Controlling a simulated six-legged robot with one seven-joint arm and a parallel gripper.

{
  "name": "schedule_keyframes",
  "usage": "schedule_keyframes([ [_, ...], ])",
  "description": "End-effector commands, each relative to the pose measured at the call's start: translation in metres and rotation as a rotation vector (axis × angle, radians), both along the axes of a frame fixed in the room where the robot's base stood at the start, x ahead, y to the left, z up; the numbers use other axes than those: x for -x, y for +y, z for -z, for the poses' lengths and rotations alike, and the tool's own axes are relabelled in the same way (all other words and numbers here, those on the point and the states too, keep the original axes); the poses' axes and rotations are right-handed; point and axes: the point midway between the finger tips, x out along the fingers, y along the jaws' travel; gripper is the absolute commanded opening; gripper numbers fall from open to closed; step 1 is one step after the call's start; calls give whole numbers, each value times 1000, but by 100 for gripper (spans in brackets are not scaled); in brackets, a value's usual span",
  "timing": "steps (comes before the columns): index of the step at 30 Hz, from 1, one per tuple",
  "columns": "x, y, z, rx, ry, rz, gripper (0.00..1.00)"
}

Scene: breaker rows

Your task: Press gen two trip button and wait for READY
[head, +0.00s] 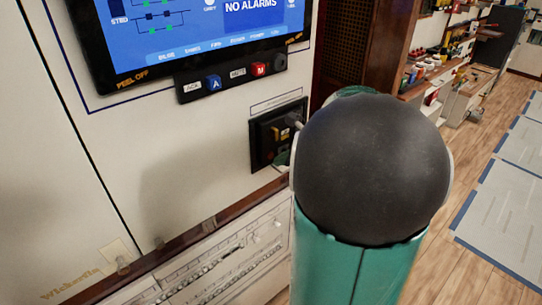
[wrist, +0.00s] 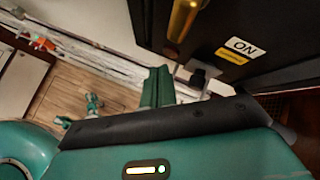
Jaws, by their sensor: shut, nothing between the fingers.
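A small black breaker panel (head: 262,143) with yellow parts is set in the white wall in the head view; my arm hides its right side. In the wrist view, the dark panel (wrist: 225,25) fills the upper right, with a gold-coloured bar (wrist: 183,18) and a white "ON" label (wrist: 243,47) above a yellow one. My gripper (wrist: 165,82) is shut and empty, just below the panel's edge in the wrist view; I cannot tell whether it touches. I cannot make out a gen two trip button or a READY readout.
A monitor (head: 190,40) above reads "NO ALARMS". Under it a black strip holds a blue A button (head: 214,82) and a red M button (head: 259,69). A wooden ledge (head: 180,245) runs below the panel. Cluttered shelves (head: 440,60) stand at the right, beside open wooden floor.

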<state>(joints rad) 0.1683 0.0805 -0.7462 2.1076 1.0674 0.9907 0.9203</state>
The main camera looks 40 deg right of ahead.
Motion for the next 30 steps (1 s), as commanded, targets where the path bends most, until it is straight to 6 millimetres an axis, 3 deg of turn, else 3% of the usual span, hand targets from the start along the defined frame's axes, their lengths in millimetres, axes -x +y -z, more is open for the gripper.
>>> schedule_keyframes([
  [30,-8,0,0,0,1,-1,0],
])
